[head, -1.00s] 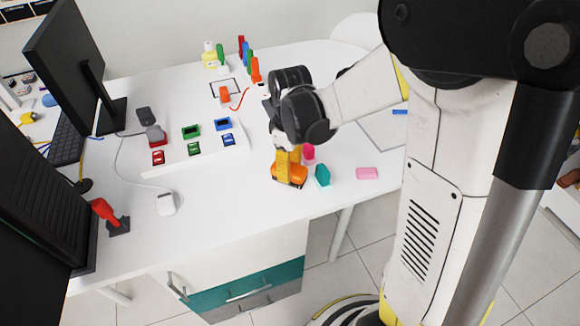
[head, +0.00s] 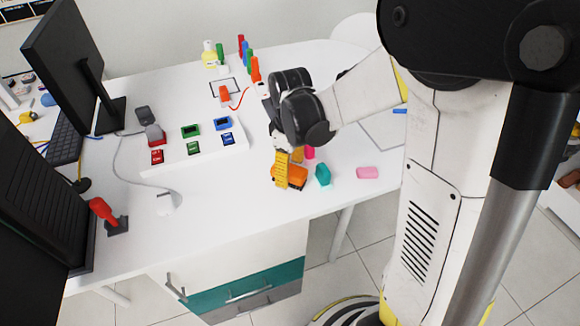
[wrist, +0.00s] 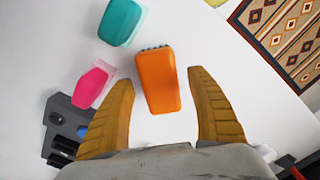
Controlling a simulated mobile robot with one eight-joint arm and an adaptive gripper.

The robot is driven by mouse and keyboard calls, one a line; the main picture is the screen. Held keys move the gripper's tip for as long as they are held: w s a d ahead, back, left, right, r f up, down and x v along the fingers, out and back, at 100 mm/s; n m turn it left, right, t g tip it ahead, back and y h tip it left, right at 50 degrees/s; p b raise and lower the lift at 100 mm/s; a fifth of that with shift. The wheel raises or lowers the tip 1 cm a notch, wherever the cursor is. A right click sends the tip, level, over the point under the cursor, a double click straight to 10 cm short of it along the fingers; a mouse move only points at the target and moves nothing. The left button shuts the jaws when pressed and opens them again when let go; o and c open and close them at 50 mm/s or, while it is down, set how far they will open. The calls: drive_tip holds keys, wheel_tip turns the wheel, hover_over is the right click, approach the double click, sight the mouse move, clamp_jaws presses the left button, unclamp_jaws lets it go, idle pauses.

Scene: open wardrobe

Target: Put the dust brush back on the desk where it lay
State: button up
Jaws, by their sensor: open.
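The dust brush, an orange block with a row of dark bristles at one end, lies on the white desk (head: 235,205). It shows in the head view (head: 298,178) and in the wrist view (wrist: 157,80). My gripper (head: 284,170) is over it, pointing down, with its yellow fingers open. In the wrist view my gripper (wrist: 160,100) has one finger on each side of the brush, with white desk showing between brush and fingers. One finger hides part of the brush in the head view.
A teal block (head: 323,174) and a magenta block (head: 309,153) lie close to the brush; a pink block (head: 367,172) lies to the right. A red-handled item (head: 104,211) stands at the left. The desk front left of the brush is clear.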

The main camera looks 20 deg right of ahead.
wheel_tip(320, 180, up, 12)
idle(0.4)
